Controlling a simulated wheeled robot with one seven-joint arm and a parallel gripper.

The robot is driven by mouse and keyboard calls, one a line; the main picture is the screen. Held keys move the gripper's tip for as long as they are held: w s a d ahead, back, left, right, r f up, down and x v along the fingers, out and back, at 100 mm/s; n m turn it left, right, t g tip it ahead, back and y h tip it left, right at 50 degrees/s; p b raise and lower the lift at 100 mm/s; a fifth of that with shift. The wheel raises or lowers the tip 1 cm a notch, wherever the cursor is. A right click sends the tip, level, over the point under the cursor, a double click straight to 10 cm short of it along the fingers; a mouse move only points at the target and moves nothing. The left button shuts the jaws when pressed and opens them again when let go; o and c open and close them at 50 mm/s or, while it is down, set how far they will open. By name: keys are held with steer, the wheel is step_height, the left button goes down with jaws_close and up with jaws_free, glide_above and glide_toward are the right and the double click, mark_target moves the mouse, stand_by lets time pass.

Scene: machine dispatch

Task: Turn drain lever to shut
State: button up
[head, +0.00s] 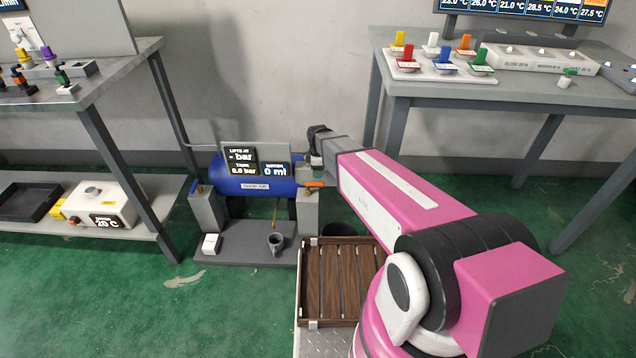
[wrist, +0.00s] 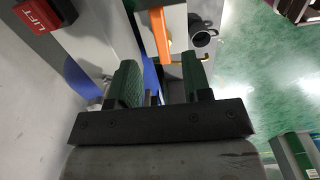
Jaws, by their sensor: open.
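An orange lever (head: 314,184) sits on top of the grey post at the right end of the blue tank (head: 232,184). It also shows in the wrist view (wrist: 160,38), lying beyond the gap between my fingertips. No label on it can be read, so I cannot tell for sure that it is the drain lever. My gripper (wrist: 162,82) is open, with dark green fingers apart and nothing visible gripped. In the head view my gripper (head: 317,171) is just above the orange lever, partly hidden by my wrist. A thin brass piece (head: 275,210) hangs under the tank.
A grey mug (head: 276,242) and a white block (head: 211,243) stand on the tank's base. A dark bin (head: 342,229) and a slatted wooden crate (head: 340,275) are close by. A red LIFT piece (wrist: 42,15) is at upper left in the wrist view. Green floor lies open left of the crate.

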mark_target(318, 183)
step_height(318, 183, down, 7)
stand_by(0.3)
jaws_close()
